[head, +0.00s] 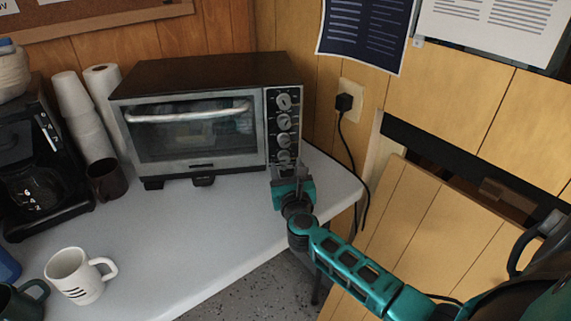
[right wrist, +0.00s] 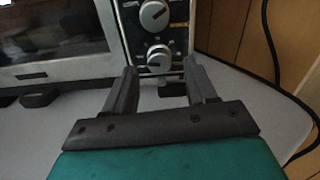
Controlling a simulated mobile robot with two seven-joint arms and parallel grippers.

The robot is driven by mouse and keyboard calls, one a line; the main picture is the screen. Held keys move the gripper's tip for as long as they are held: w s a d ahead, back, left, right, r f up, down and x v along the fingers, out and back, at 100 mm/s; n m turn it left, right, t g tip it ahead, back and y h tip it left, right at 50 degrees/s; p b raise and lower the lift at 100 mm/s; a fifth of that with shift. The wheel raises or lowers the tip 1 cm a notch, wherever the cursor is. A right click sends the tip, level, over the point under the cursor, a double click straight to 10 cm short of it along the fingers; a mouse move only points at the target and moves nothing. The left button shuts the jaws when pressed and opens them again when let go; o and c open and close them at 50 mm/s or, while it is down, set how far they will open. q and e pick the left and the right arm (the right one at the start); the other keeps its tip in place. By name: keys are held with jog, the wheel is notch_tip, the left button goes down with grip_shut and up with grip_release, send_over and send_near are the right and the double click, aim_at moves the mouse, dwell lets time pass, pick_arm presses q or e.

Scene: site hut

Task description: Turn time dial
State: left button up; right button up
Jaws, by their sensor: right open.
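A toaster oven (head: 190,88) stands on the white counter with its door shut. Its right panel (head: 269,110) carries a column of several round silver dials; I cannot read which one is the time dial. My right gripper (head: 287,168) is open just in front of the lowest dial (head: 284,157), which it partly hides in the head view. In the right wrist view the lowest dial (right wrist: 159,56) shows just beyond and between the open fingertips (right wrist: 160,72), with nothing held. Another dial (right wrist: 154,15) sits above it. My left gripper is not in view.
A black coffee maker (head: 40,165), stacked cups (head: 85,125) and a dark mug (head: 106,180) stand left of the oven. A white striped mug (head: 75,273) is near the front left. A black cord (head: 352,150) hangs at the right. The counter (head: 185,225) before the oven is clear.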

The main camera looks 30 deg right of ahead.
aim_at(284, 158)
jog(key=shift+x, duration=1.4)
